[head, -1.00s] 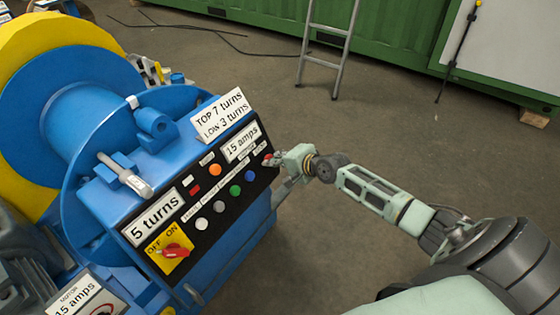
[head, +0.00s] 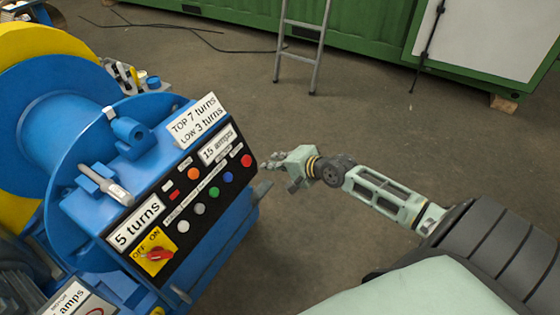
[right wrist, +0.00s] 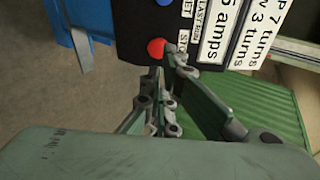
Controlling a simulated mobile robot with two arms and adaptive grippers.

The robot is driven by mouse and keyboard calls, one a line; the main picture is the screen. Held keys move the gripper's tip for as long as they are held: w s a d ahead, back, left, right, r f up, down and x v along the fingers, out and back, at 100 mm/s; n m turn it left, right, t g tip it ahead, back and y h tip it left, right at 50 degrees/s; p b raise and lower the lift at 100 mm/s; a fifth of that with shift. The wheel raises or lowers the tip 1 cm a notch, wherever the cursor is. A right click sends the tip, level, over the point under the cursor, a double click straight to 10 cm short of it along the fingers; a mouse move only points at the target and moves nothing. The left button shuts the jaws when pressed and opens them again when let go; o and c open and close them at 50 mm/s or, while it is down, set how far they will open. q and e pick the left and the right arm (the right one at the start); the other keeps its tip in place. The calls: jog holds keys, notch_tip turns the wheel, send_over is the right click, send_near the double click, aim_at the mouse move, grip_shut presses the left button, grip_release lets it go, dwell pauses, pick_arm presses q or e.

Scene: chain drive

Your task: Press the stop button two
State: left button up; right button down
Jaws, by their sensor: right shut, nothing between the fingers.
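The red stop button (head: 246,160) sits at the upper right end of the black control panel (head: 205,215) on the blue machine. It also shows in the right wrist view (right wrist: 156,48), just beyond the fingertips, beside a label that begins "STO". My right gripper (head: 268,162) is shut and empty, to the right of the button. In the head view a small gap shows between its tips and the panel. In the right wrist view the fingers (right wrist: 172,75) point at the panel and overlap the button's edge. My left gripper is not in view.
Blue (head: 228,177), green (head: 214,193), grey, white and orange (head: 194,174) buttons and a red OFF/ON switch (head: 158,254) share the panel. A ladder (head: 303,45) and a green container (head: 370,40) stand behind. The floor right of the machine is clear.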

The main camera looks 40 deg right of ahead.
jog(key=shift+v, duration=1.35)
jog(key=s+d+f+n+g+h, duration=0.15)
jog(key=s+f, duration=0.25)
jog(key=f, duration=0.5)
jog(key=s+d+f+n+g+h, duration=0.1)
jog(key=s+d+f, duration=0.15)
jog(key=f, duration=0.55)
jog(key=s+a+f+n+g, duration=0.3)
jog(key=s+f+n, duration=0.2)
jog(key=s+f, duration=0.9)
jog(key=s+a+f+n+g, duration=0.1)
jog(key=s+a+f+n, duration=0.2)
jog(key=s+a+f, duration=0.2)
jog(key=s+a+f+n+g, duration=0.2)
jog(key=s+a+f+n, duration=0.1)
jog(key=s, duration=0.9)
jog(key=s+a+f+n+g, duration=0.2)
jog(key=s+a+f+n, duration=0.2)
jog(key=s, duration=0.5)
notch_tip(320, 180, down, 3)
jog(key=a, duration=0.2)
jog(key=shift+a, duration=0.35)
jog(key=shift+r+h, duration=0.1)
jog(key=shift+h, duration=0.15)
